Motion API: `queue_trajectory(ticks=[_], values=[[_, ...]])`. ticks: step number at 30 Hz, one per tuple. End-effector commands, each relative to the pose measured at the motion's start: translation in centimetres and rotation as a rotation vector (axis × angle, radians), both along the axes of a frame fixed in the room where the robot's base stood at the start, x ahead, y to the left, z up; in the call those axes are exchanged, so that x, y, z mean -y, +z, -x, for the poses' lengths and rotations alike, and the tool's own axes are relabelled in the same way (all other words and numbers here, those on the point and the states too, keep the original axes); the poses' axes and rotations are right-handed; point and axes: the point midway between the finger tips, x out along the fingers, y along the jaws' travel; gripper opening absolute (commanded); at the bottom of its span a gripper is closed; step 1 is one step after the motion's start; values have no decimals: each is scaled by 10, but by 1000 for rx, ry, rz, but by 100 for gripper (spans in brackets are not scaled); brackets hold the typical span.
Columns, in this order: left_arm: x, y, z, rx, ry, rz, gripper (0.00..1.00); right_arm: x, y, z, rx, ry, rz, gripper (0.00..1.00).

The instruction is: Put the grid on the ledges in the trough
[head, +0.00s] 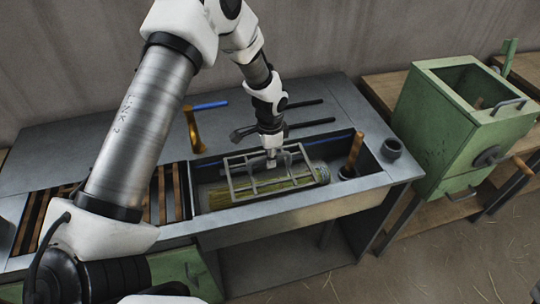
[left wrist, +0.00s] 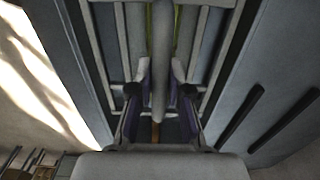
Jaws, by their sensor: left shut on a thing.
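The grey grid (head: 232,180) is a barred metal frame over the trough (head: 203,196) in the bench top. My left gripper (head: 271,163) comes down from above and is shut on a bar of the grid near its middle. In the left wrist view that bar (left wrist: 160,60) runs between the two fingers (left wrist: 159,95). A yellow-green bundle of bristles (head: 285,183) lies in the trough below the grid and shows through its bars. The ledges are hard to make out, and I cannot tell whether the grid touches them. My right gripper is not in view.
A wooden handle (head: 355,150) stands upright at the trough's right end. A dark cup (head: 391,149) is beside it. A brass-coloured tool (head: 193,130) and dark rods (head: 310,122) are behind. A slatted bay (head: 160,195) is left; a green machine (head: 440,120) is right.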

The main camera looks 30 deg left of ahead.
Motion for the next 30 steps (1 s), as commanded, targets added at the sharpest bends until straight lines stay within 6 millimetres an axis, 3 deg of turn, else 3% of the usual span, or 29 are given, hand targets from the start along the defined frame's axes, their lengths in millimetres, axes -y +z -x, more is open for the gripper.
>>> queue_trajectory(ticks=[1,13,30], values=[[0,-10,-1,1,0,0,0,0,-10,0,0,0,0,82],[0,-46,-1,2,-1,-1,0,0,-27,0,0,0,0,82],[0,-51,-1,1,0,0,0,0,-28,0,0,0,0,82]])
